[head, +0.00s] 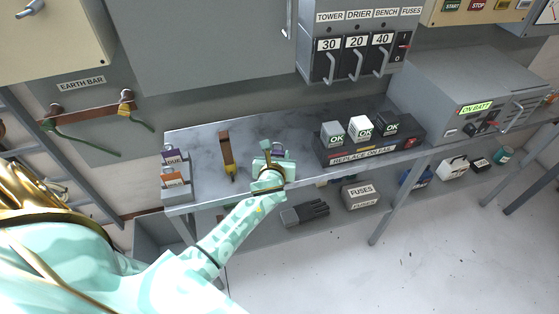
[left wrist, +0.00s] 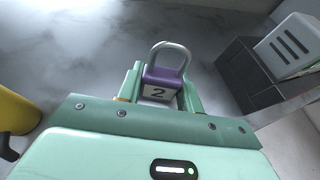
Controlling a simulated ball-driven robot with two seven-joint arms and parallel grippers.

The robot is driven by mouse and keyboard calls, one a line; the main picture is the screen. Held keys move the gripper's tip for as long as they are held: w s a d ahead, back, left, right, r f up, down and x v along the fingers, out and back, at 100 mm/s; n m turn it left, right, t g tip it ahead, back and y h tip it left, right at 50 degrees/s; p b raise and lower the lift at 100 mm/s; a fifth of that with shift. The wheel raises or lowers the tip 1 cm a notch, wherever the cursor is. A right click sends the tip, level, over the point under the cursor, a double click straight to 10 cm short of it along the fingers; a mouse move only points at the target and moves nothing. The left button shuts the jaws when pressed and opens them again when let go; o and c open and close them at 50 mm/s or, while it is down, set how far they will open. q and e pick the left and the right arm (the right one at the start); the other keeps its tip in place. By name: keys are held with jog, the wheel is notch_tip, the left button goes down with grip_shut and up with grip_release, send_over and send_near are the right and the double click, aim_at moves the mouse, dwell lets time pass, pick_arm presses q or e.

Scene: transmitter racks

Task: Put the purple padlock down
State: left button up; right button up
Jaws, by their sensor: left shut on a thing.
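I cannot tell whether the padlock touches the bench top. My right gripper is not in view.
A brown-and-yellow tool (head: 227,152) stands left of the gripper. Purple and orange labelled holders (head: 173,160) are at the bench's left end. A dark rack (head: 370,150) with several OK blocks stands to the right. A glove (head: 305,213) and fuses box (head: 362,195) lie below.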

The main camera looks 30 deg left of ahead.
pick_arm(q)
jog(key=shift+f, duration=0.15)
jog(key=shift+f, duration=0.1)
jog(key=o, duration=1)
jog(key=shift+f, duration=0.1)
jog(key=shift+o, duration=0.2)
jog(key=shift+r, duration=0.3)
jog(key=p+v, duration=0.4)
jog(key=v, duration=0.8)
jog(key=shift+f, duration=0.2)
